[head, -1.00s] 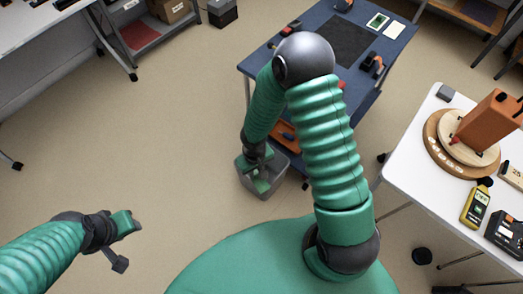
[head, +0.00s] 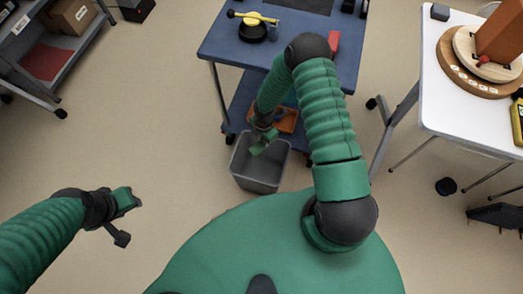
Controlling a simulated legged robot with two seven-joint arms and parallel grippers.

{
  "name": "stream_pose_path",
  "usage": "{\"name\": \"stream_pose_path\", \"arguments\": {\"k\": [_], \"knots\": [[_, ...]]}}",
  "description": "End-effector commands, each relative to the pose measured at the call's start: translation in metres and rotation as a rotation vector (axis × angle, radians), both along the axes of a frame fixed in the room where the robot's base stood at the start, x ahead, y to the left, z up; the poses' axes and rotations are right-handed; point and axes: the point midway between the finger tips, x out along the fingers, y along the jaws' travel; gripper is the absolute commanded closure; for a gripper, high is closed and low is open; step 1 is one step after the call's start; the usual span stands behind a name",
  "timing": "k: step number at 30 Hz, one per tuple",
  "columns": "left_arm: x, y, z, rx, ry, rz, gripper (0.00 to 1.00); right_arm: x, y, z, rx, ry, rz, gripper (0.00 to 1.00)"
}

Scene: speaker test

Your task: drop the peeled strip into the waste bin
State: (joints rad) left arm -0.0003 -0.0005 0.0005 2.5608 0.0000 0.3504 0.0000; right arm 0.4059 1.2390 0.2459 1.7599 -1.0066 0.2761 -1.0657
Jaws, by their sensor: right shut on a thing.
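The waste bin (head: 262,181) is a grey open box on the floor, in front of the blue table. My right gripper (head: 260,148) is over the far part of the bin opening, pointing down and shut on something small. The peeled strip is too small or hidden to make out at the fingers. I cannot tell whether the fingertips are inside the bin or just above its rim. My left gripper (head: 129,220) is open and empty over bare floor at the left, far from the bin.
The blue table (head: 225,45) holds a black and yellow item (head: 252,28); an orange tray (head: 287,120) lies on its lower shelf. A white table (head: 440,100) stands at right, a shelf unit (head: 60,50) at upper left. Floor left of the bin is clear.

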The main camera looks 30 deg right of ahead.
Motion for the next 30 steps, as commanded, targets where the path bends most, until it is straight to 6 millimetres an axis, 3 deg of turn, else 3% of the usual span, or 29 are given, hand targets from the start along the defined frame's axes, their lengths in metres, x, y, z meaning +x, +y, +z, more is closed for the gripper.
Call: {"name": "stream_pose_path", "arguments": {"k": [15,24,25,30], "knots": [[0.000,0.001,-0.054,0.000,-0.001,0.001,0.64,0.000,0.000,-0.061,0.001,0.002,0.013,1.00],[0.000,0.001,-0.054,0.000,-0.001,0.001,0.64,0.000,0.001,-0.060,0.000,0.001,0.013,1.00],[0.000,0.001,-0.054,0.000,-0.001,0.001,0.64,0.000,0.001,-0.060,0.000,0.001,0.013,0.73],[0.000,0.001,-0.054,0.000,-0.001,0.001,0.64,0.000,0.000,-0.060,0.000,0.001,0.013,0.51]]}}
